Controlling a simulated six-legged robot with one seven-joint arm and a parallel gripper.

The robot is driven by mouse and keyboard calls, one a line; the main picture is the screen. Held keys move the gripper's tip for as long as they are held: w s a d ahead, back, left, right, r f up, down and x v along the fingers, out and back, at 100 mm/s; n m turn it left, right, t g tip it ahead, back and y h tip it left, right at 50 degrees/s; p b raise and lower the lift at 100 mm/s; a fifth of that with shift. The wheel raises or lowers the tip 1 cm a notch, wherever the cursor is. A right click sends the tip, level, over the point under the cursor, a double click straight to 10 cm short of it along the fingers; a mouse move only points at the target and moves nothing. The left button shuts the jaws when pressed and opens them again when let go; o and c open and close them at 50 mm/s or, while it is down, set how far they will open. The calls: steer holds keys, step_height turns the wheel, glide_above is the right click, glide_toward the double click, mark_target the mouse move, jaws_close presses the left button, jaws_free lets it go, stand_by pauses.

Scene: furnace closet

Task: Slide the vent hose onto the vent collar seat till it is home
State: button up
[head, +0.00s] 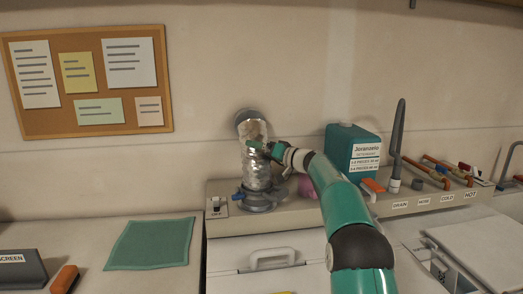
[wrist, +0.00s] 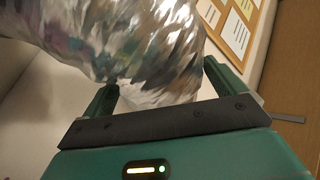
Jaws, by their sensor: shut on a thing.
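The vent hose (head: 257,176) is a crinkled silver foil tube standing roughly upright against the back wall. Its lower end meets a grey-blue ring, which looks like the vent collar seat (head: 261,201), on the ledge. I cannot tell how far the hose is down over it. My gripper (head: 262,147) is shut on the upper part of the hose, from the right. In the wrist view the hose (wrist: 135,45) fills the space between the two green fingers of my gripper (wrist: 158,88). The collar is hidden there.
A switch plate (head: 216,206) is left of the collar. A pink object (head: 308,187), a teal jug (head: 352,150) and an orange block (head: 372,185) are to the right. Several pipes and valves stand farther right. A green cloth (head: 150,243) lies on the left counter.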

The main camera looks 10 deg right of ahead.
steer(key=shift+f, duration=0.65)
steer(key=o, duration=0.7)
steer(key=shift+o, duration=0.2)
steer(key=v, duration=0.8)
steer(key=shift+r, duration=0.1)
